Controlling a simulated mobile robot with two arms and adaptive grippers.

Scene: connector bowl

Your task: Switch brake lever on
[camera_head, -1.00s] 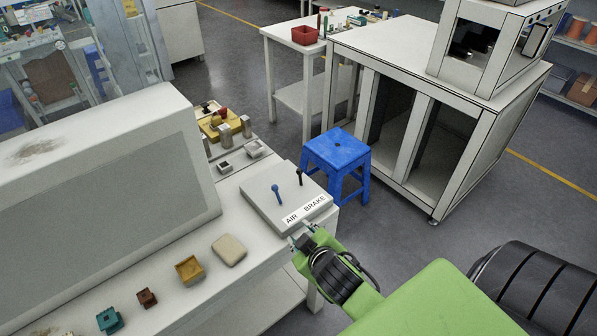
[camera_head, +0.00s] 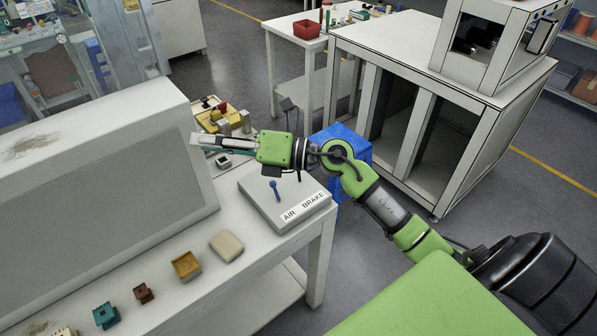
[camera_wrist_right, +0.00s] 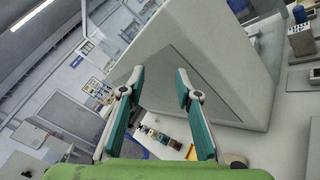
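The lever box (camera_head: 262,208) sits at the right end of the white bench and bears the labels AIR and BRAKE. A blue lever (camera_head: 275,187) stands on the AIR side. The dark lever on the BRAKE side (camera_head: 298,175) is mostly hidden by my right arm, so its tilt cannot be told. My right gripper (camera_head: 200,143) is beyond the box, pointing left, apart from both levers. In the right wrist view its fingers (camera_wrist_right: 160,85) are spread with nothing between them. My left gripper is not in view.
A large grey slanted console (camera_head: 100,175) stands left of the box, close to my right fingertips. A tray with yellow parts (camera_head: 215,120) lies behind the gripper. Small blocks (camera_head: 187,265) lie along the bench front.

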